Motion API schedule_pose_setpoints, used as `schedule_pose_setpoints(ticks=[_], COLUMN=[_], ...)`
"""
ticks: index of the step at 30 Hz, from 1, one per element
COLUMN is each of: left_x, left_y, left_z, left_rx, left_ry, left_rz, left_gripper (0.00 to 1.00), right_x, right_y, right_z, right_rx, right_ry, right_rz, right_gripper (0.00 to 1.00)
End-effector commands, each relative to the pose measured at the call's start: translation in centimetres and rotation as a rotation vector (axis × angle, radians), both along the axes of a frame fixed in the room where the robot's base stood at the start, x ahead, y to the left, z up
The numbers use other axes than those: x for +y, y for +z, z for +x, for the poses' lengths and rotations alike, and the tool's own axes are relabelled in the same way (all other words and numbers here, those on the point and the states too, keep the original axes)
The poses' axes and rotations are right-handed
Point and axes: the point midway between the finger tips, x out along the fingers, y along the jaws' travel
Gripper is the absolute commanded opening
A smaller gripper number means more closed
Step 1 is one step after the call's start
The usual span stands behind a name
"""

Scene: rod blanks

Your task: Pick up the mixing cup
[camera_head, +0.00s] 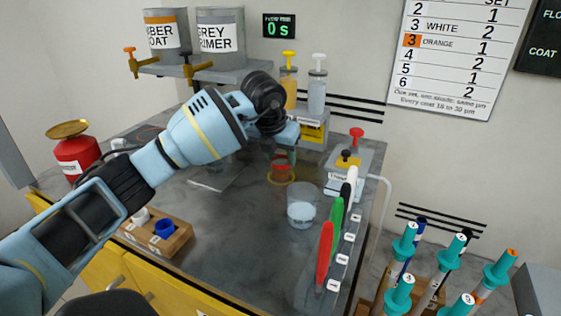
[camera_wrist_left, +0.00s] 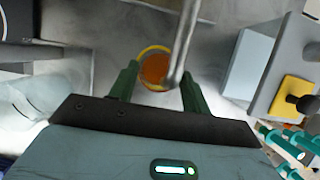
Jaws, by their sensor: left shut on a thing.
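The mixing cup (camera_head: 281,168) is small, with orange-brown showing in it. It is at the middle of the grey bench, at a yellow ring (camera_head: 281,181). My left gripper (camera_head: 283,154) reaches down over it and is shut on it. In the left wrist view the cup (camera_wrist_left: 154,70) lies between the two green fingers of the gripper (camera_wrist_left: 158,72). A thin metal rod (camera_wrist_left: 184,45) crosses in front of its right edge. I cannot tell whether the cup touches the bench. My right gripper is not in view.
A clear beaker (camera_head: 302,209) stands just right of and nearer than the cup. Red, green and white upright tools (camera_head: 325,252) line the right edge. Two pump bottles (camera_head: 289,88) stand behind. A wooden block (camera_head: 160,236) is front left; a red can (camera_head: 77,155) is far left.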

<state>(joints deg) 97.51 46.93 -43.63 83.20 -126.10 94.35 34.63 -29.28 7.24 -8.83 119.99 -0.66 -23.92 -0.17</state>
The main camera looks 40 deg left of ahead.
Motion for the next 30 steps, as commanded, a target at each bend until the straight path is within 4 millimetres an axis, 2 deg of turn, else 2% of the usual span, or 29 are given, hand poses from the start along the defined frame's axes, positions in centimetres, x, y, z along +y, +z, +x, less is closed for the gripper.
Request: schedule_pose_setpoints(ticks=[5, 11, 20, 30], left_x=[0.0, -0.1, -1.0, -2.7], left_y=[1.0, 3.8, 3.4, 3.4], left_z=[0.1, 0.1, -4.4, -11.5], left_rx=[-0.002, -0.005, 0.001, 0.001], left_ry=[0.000, -0.001, -0.001, -0.002], left_rz=[0.000, -0.002, 0.003, 0.003], left_gripper=[0.09, 0.09, 0.09, 0.09], right_x=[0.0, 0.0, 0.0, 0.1], right_y=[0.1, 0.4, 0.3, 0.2], right_z=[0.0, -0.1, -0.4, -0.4], right_rx=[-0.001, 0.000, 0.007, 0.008], right_ry=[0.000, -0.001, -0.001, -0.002], right_rz=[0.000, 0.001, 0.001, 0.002], right_gripper=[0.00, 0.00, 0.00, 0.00])
